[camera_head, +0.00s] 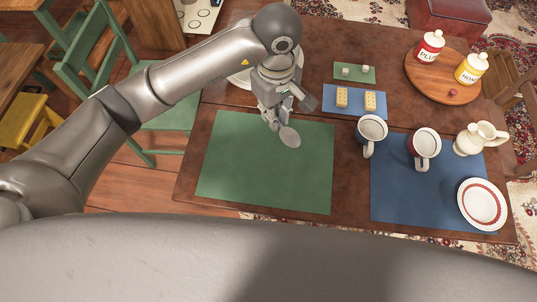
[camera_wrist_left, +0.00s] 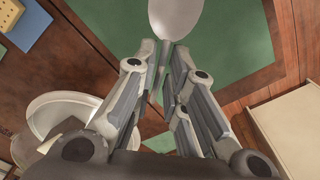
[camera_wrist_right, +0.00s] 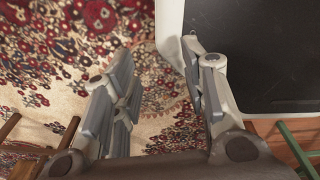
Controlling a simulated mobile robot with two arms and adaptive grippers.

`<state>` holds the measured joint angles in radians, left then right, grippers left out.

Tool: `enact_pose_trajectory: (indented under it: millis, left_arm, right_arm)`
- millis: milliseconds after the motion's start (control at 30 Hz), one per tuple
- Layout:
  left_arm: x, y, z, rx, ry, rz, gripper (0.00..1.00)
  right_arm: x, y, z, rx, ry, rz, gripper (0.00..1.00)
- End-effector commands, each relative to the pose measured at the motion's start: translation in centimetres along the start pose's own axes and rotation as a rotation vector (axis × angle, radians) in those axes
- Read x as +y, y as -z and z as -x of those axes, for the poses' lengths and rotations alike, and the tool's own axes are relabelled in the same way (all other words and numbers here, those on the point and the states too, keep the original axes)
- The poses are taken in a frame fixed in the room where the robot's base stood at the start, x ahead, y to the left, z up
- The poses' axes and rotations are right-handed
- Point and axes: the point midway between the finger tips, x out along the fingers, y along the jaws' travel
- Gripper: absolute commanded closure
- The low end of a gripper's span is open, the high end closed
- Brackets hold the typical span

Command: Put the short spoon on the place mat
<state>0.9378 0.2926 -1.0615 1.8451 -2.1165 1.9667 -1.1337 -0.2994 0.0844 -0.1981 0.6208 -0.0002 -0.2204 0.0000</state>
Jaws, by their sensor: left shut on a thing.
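The short spoon (camera_head: 290,137) is grey, with its bowl showing over the green place mat (camera_head: 240,170) in the head view. My left gripper (camera_head: 276,122) is shut on the spoon's handle, near the mat's upper right part. In the left wrist view the spoon (camera_wrist_left: 174,16) points away from the fingertips (camera_wrist_left: 163,75), with green behind it. I cannot tell whether the spoon touches the mat. My right gripper (camera_wrist_right: 158,75) shows only in its own wrist view, its fingers apart with nothing between them, above a patterned rug.
A white plate (camera_head: 240,78) is partly hidden behind my left arm. Small blocks (camera_head: 370,101) sit on a small blue mat behind.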

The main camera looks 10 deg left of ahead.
Motion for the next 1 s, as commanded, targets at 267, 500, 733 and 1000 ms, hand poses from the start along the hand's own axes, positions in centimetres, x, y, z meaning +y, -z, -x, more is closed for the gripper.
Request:
enact_pose_trajectory:
  millis: [267, 500, 733, 1000]
  left_arm:
    - [-1.4, 3.2, -1.1, 0.000, 0.008, 0.034, 1.00]
    - [-4.2, 8.3, -4.0, -0.002, 0.008, 0.032, 1.00]
    - [-5.4, 10.9, -7.7, 0.000, 0.005, 0.027, 1.00]
    - [-6.2, 12.3, -9.8, -0.001, 0.006, 0.027, 1.00]
  right_arm:
    - [0.2, 0.0, 1.1, -0.002, -0.002, 0.000, 0.60]
    - [-0.2, 0.2, 2.4, -0.001, 0.002, -0.001, 0.60]
    - [-0.9, 0.4, 2.9, 0.001, 0.012, -0.002, 0.60]
    - [-0.9, 0.4, 3.3, 0.001, 0.011, -0.001, 0.60]
